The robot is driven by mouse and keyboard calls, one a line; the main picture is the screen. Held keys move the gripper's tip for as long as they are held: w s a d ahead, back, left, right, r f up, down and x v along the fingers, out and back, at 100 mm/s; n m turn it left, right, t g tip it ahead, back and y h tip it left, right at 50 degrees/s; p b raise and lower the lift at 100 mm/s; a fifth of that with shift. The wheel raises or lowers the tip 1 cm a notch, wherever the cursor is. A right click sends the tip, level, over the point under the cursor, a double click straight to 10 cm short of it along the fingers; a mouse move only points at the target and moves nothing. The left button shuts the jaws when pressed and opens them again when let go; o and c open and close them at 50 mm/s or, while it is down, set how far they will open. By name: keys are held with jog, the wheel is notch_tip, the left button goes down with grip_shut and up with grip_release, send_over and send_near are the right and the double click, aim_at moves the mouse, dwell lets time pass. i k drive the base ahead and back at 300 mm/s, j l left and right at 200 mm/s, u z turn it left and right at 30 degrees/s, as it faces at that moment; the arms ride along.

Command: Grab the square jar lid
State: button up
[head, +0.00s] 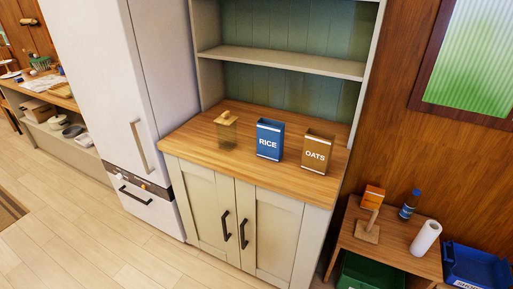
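The square jar lid (226,118) is light wood with a small knob on top. It sits on a see-through square jar (227,136) at the left of the wooden counter top (190,136). Nothing touches the lid from above. My gripper is not in the head view.
A blue RICE box (269,140) and a brown OATS box (317,153) stand right of the jar. A shelf (290,61) hangs above the counter's back. A tall white fridge (105,80) stands left. A low table (390,241) with small items is at right. The floor in front is clear.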

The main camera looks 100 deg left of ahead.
aim_at(226, 118)
jog(key=u, duration=3.1)
